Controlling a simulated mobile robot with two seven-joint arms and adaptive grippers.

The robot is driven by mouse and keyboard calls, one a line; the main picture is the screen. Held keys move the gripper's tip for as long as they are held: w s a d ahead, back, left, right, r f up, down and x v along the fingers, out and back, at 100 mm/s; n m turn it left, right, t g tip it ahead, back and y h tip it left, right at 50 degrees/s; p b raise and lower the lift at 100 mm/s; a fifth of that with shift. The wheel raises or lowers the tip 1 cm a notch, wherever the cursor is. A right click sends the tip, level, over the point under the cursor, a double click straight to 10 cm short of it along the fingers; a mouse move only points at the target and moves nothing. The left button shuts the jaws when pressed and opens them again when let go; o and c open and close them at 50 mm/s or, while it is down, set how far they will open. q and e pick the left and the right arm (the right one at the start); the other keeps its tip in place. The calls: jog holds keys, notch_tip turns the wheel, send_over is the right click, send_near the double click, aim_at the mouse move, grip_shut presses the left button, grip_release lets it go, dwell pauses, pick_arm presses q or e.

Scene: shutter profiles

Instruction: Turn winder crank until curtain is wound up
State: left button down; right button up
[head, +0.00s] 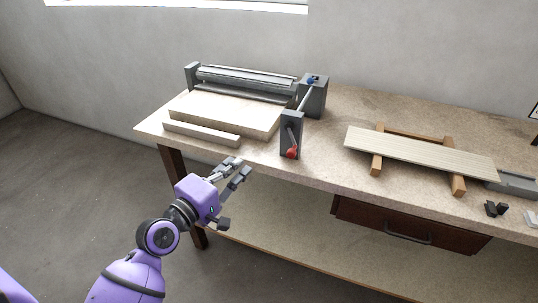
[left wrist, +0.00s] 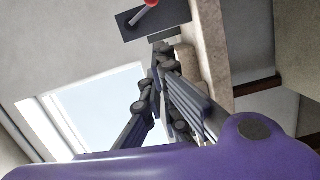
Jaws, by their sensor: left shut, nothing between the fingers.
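The winder's crank has a red knob (head: 292,153) low on the front face of a grey upright block (head: 291,122) at the table's front edge. A shaft (head: 306,99) runs back from this block to a grey housing (head: 315,97) with a blue part on top. A grey slatted roller (head: 245,81), seemingly the curtain's, lies left of the housing. My left gripper (head: 239,168) is shut and empty, in front of the table edge, left of and below the red knob, apart from it. The left wrist view shows the fingers (left wrist: 160,62) and the red knob (left wrist: 151,3) beyond them. My right gripper is out of view.
A pale board (head: 222,112) and a narrow bar (head: 201,134) lie before the roller. To the right, a slatted panel (head: 420,152) rests on wooden supports. A dark drawer (head: 408,226) hangs under the table. Table top between block and panel is clear.

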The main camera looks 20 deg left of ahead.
aim_at(291, 139)
pick_arm(q)
jog(key=w+d+p, duration=0.2)
jog(key=w+d, duration=0.3)
jog(key=w, duration=0.4)
jog(key=shift+w+d+f, duration=0.2)
jog(key=shift+d+f, duration=0.1)
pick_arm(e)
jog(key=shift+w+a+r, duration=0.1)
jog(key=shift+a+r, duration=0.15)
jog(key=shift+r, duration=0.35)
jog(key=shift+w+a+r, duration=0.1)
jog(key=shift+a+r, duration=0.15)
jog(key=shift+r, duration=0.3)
